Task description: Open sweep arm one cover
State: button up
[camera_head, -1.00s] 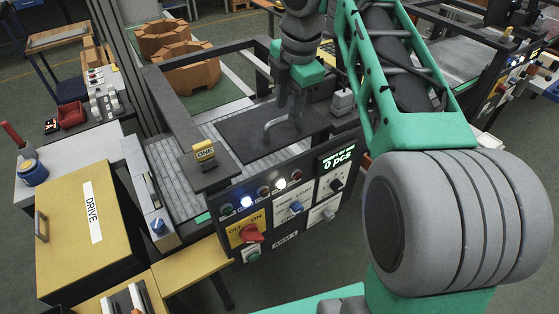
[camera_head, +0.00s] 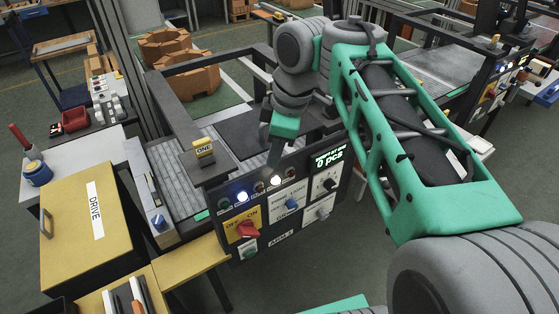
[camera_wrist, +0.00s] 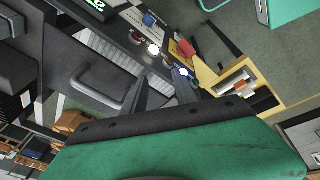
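The sweep arm one cover is a dark flat panel (camera_head: 238,136) lying level in the top of the machine, behind the yellow "ONE" sign (camera_head: 204,149). My arm hides its right part and its handle in the head view. A grey bar handle (camera_wrist: 100,97) shows in the wrist view on a dark surface, left of my fingers and apart from them. My gripper (camera_head: 275,164) points down near the top edge of the control panel. In the wrist view its two dark fingers (camera_wrist: 172,92) stand apart with nothing seen between them.
The control panel (camera_head: 290,200) with lit lamps, knobs and a red switch (camera_head: 247,229) is close below my gripper. A dark frame bar (camera_head: 176,110) borders the machine's left side. The yellow "DRIVE" box (camera_head: 75,240) stands at the left.

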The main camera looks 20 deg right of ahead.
jog(key=shift+s+f, duration=0.15)
jog(key=shift+f, duration=0.15)
jog(key=shift+d+m, duration=0.1)
jog(key=shift+m, duration=0.2)
